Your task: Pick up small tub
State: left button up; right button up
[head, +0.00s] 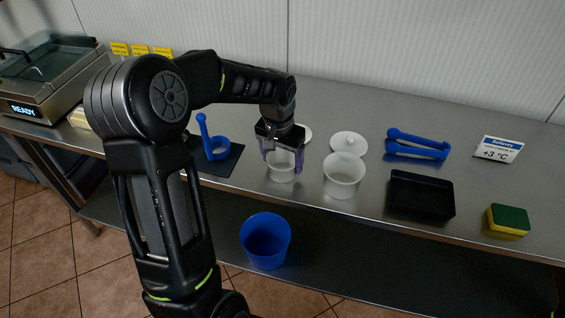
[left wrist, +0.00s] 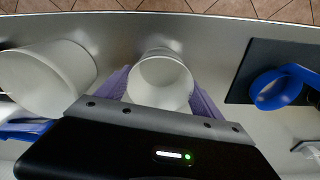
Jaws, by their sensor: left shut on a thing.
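The small tub (head: 281,173) is white, round and open at the top, on the steel counter in the head view. My left gripper (head: 283,160) comes down over it from above, with a purple finger on either side. In the left wrist view the small tub (left wrist: 160,80) sits between the purple fingers (left wrist: 160,92), which are shut on its wall. It looks upright and at counter height; I cannot tell whether its base touches the counter. My right gripper is in neither view.
A larger white tub (head: 343,178) stands close to the right. Behind are white lids (head: 348,144) and blue tongs (head: 418,145). A black tray (head: 420,196) and a sponge (head: 508,220) lie farther right. A blue tool (head: 213,145) stands on a black mat (head: 222,165) to the left.

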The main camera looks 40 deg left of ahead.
pick_arm(q)
notch_tip(320, 180, up, 10)
jog(key=b, duration=0.1)
dwell(0.4)
dwell(0.4)
